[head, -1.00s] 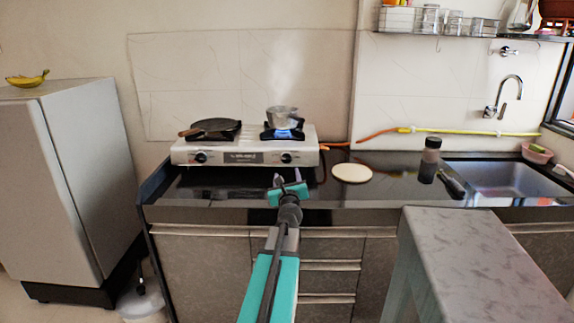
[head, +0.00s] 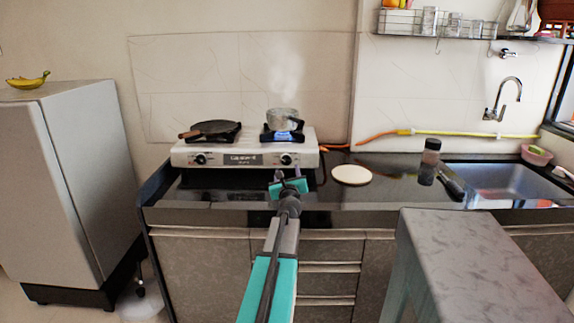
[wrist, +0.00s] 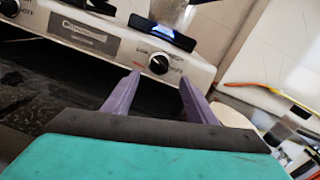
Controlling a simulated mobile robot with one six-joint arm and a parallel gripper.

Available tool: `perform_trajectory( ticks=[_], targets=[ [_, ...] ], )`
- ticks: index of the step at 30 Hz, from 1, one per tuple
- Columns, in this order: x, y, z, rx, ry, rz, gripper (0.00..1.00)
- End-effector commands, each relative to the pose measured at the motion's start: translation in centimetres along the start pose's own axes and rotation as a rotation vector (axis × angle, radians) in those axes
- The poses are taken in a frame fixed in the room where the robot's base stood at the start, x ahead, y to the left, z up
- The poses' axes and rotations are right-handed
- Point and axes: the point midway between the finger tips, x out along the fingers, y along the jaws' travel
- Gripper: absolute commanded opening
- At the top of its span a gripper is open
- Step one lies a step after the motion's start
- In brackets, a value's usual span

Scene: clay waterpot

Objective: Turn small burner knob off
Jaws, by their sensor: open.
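The stove (head: 240,146) is a white two-burner unit on the black counter. Its right knob (head: 286,159) is black and round and sits on the front panel below the lit burner, where a blue flame (head: 287,133) burns under a small steaming pot (head: 283,119). The left knob (head: 200,159) is below the burner with the flat pan (head: 214,128). My gripper (head: 288,174) is open and empty in front of the right knob. In the wrist view the right knob (wrist: 158,64) shows beyond and between the purple fingertips (wrist: 158,82), apart from them.
A round board (head: 351,174) lies on the counter right of the stove. A dark jar (head: 430,152) stands near the sink (head: 505,182). An orange hose (head: 372,136) runs behind. A grey stone-topped table (head: 480,255) is at the front right.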

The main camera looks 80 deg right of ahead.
Motion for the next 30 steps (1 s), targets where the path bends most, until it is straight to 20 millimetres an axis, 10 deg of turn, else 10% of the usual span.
perform_trajectory(
  ticks=[30],
  targets=[
    [8.3, -0.1, 0.0, -0.001, 0.0, -0.001, 0.52]
  ],
)
